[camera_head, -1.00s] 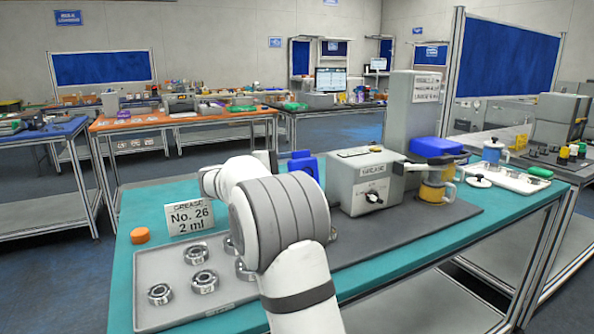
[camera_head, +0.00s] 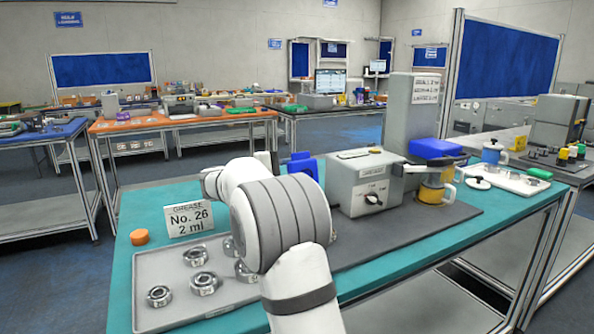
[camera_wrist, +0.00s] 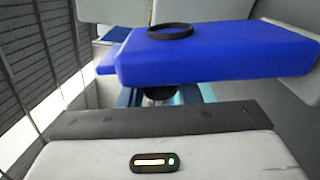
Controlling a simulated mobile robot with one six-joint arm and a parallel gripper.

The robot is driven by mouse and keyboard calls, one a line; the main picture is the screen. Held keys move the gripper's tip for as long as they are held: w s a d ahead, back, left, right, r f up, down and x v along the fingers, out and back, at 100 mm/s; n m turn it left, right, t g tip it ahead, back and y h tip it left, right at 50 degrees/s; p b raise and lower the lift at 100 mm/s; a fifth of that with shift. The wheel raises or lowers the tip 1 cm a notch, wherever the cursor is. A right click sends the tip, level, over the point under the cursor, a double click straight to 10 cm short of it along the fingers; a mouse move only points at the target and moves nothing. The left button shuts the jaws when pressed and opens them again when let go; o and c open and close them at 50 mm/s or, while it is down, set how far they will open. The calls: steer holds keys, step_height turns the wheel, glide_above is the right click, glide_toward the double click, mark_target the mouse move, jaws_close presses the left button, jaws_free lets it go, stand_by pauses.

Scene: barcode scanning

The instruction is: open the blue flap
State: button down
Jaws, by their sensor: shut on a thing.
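The blue flap (camera_wrist: 215,48) fills the upper middle of the wrist view as a broad blue slab with a black ring on top. The pale body of my gripper (camera_wrist: 158,96) spans the bottom of that view, close below the slab. It is shut on the blue flap, though its fingertips are mostly hidden under the slab. In the head view the blue flap (camera_head: 303,165) shows just behind my arm, left of the grey grease machine (camera_head: 365,183). My arm hides my gripper there.
A grey tray with metal bearings (camera_head: 240,290), an orange cap (camera_head: 139,237) and a "No. 26 2 ml" sign (camera_head: 188,220) are at left on the teal table (camera_head: 125,290). A yellow mug (camera_head: 432,190) stands right of the machine, and the dark mat (camera_head: 400,230) before it has free room.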

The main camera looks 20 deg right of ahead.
steer(key=shift+s+m+b, duration=0.5)
steer(key=shift+m+b, duration=0.1)
steer(key=shift+b, duration=0.45)
steer(key=shift+s+r+m+b, duration=0.5)
steer(key=shift+s+m+b, duration=0.1)
steer(key=shift+m, duration=0.1)
